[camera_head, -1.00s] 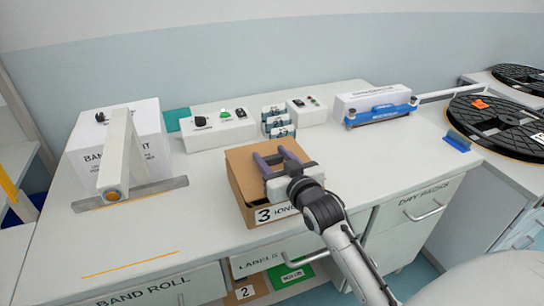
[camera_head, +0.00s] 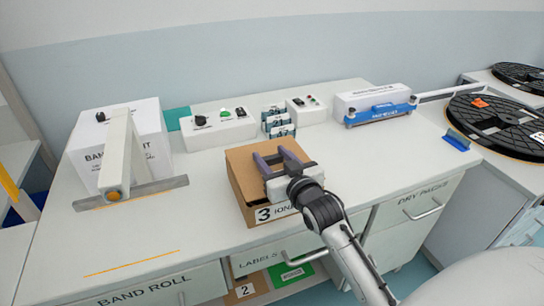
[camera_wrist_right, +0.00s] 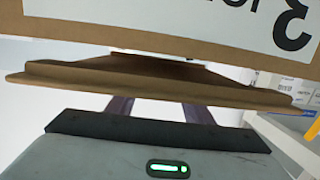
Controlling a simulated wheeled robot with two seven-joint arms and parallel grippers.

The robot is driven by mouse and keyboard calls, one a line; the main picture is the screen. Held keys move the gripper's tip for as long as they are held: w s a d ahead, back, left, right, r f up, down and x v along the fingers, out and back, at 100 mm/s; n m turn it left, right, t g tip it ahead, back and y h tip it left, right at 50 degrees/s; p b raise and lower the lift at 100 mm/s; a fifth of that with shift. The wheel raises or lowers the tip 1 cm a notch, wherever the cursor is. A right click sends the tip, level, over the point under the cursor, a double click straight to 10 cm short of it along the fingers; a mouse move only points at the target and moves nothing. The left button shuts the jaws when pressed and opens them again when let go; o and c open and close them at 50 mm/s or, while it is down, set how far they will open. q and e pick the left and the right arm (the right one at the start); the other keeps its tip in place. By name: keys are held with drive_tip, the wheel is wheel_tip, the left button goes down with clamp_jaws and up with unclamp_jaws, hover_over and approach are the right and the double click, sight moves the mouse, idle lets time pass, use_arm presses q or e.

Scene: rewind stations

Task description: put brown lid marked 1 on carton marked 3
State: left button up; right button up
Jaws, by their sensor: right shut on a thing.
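The brown carton marked 3 (camera_head: 234,183) stands on the bench in front of me, its white label facing me. In the right wrist view its front face (camera_wrist_right: 90,31) with the upside-down 3 fills the top. My right gripper (camera_head: 281,155) is over the carton's top, its purple fingers pointing away from me. It is shut on a flat brown lid (camera_wrist_right: 150,84), which spans the wrist view below the carton's face. In the head view I cannot clearly separate lid from carton, nor tell whether they touch. The lid's number is not visible. My left gripper is out of view.
A white press with a metal bar (camera_head: 130,165) is on the left, a blue-edged sealer (camera_head: 378,108) at the back right. A carton marked 2 (camera_head: 243,291) sits below the bench top.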

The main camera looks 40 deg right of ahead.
drive_tip(key=shift+f+b, duration=0.6)
drive_tip(key=shift+f, duration=0.5)
drive_tip(key=o, duration=1.1)
drive_tip(key=shift+s, duration=0.1)
drive_tip(key=v, duration=1)
